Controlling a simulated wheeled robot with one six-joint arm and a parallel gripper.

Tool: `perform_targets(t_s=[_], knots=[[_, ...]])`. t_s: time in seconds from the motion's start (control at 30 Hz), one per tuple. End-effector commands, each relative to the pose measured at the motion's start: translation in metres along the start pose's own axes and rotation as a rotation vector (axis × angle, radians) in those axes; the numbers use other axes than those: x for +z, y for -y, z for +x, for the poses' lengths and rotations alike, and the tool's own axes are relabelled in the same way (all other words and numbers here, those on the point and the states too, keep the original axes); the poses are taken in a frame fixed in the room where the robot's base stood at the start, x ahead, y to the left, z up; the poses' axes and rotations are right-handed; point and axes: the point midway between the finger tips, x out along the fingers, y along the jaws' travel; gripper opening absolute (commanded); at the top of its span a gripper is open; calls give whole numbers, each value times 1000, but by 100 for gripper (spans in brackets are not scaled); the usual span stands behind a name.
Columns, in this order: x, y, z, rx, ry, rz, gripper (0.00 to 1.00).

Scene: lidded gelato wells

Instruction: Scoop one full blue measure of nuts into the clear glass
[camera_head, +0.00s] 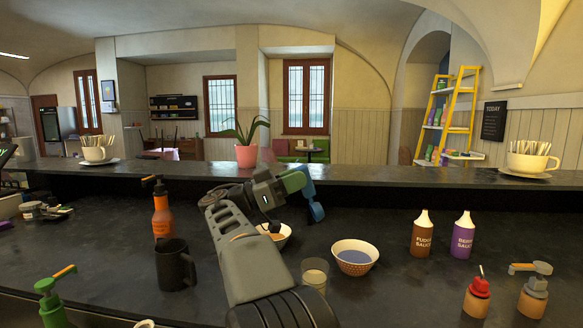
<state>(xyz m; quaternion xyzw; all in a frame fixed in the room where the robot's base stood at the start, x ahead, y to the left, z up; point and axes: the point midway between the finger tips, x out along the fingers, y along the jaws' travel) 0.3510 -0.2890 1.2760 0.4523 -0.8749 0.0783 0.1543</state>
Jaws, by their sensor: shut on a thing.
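My gripper (293,182) is raised over the back of the counter, shut on the blue measure (314,200). The measure hangs to the right of the gripper, and its contents cannot be seen. The clear glass (315,278) stands on the dark counter, just right of my arm and below the measure in the picture. It holds something pale low inside, but I cannot tell what. A bowl (284,231) with orange-brown contents is partly hidden behind my arm. A patterned bowl (354,261) with blue-grey contents stands right of the glass. I cannot tell which bowl holds nuts.
A black mug (175,266) and an orange-brown pump bottle (162,214) stand left of my arm. A fudge sauce bottle (421,236) and a purple sauce bottle (463,238) stand at the right. Pump dispensers (476,300) are at front right. A raised ledge (400,178) runs behind the counter.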

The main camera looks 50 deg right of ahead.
Motion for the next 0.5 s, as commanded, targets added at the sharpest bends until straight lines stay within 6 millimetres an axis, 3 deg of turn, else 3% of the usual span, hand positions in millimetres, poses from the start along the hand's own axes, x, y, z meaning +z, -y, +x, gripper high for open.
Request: perform_targets(t_s=[0.5], knots=[[-3, -3, 51, 28, 397, -2, 0]])
